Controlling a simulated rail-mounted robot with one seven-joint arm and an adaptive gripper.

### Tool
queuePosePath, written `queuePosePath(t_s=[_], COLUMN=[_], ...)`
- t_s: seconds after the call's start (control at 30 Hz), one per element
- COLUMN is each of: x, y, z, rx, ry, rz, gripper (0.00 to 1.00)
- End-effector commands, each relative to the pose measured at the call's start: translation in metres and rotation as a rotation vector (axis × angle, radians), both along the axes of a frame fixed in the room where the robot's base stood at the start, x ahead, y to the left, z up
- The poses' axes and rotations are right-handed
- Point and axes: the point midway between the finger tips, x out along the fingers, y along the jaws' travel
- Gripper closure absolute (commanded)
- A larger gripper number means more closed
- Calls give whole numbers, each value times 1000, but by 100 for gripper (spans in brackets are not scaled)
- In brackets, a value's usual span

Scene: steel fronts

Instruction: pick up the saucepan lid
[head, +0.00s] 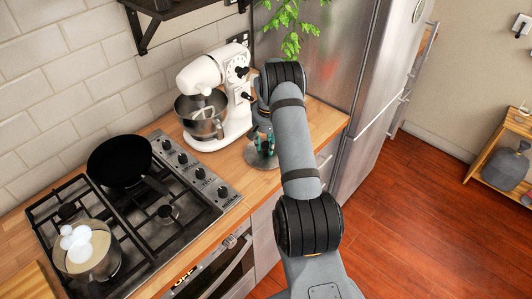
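A round, greyish disc that looks like the saucepan lid (257,160) lies on the wooden counter, right of the stove and in front of the stand mixer. My gripper (266,146) points down right over it, with teal parts showing near the fingers. My arm covers the lid's right side and much of the gripper. The fingertips are small and partly hidden, so I cannot tell whether they touch the lid or hold its knob.
A white stand mixer (213,95) with a steel bowl stands close behind and left of my gripper. The gas stove (190,215) bears a black pan (118,160) and a pot (103,262) with white round things. A steel fridge (372,90) and a plant (292,30) are behind.

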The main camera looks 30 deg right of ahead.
Motion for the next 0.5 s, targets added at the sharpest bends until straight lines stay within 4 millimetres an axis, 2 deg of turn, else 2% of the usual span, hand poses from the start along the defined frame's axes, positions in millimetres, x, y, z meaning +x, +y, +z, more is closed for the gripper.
queuePosePath(t_s=[0.5], x=[0], y=[0], z=[0], rx=[0], ry=[0], rz=[0], gripper=[100])
